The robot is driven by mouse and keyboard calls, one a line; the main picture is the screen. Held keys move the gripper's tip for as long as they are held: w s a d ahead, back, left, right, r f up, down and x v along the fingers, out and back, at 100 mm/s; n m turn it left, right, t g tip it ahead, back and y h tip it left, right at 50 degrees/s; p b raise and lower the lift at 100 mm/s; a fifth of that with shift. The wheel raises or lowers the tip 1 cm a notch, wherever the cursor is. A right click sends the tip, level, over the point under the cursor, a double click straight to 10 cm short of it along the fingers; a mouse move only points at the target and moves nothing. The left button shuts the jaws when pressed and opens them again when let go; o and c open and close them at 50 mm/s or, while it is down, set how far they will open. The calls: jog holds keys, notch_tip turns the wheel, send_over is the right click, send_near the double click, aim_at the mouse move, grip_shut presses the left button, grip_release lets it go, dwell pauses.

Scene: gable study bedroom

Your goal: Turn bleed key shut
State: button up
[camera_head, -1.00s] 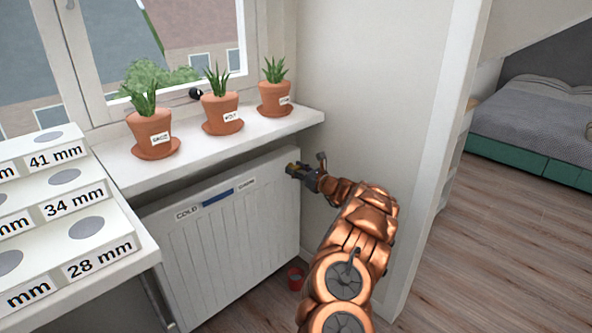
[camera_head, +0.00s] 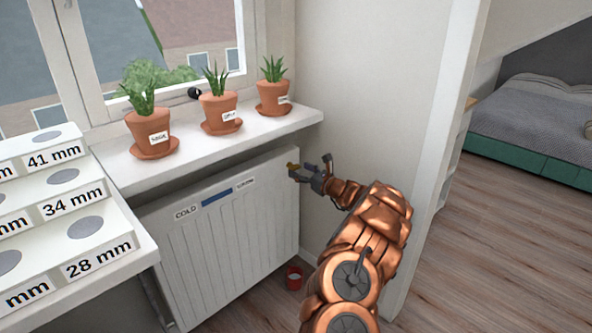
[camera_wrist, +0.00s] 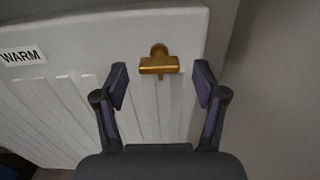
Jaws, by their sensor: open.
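The brass bleed key (camera_wrist: 158,66) sits near the top right end of the white radiator (camera_head: 222,245). In the wrist view its flat bar lies roughly level across the picture, with a round knob above and a thin stem below. In the head view my gripper (camera_head: 308,172) is at the radiator's corner.
A windowsill (camera_head: 215,152) with three potted plants overhangs the radiator. The wall (camera_head: 385,80) is close on the right. A small red cup (camera_head: 293,278) stands on the floor below. A stepped block of labelled holes (camera_head: 75,205) is at left.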

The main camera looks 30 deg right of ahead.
jog(key=v, duration=0.9)
dwell(0.3)
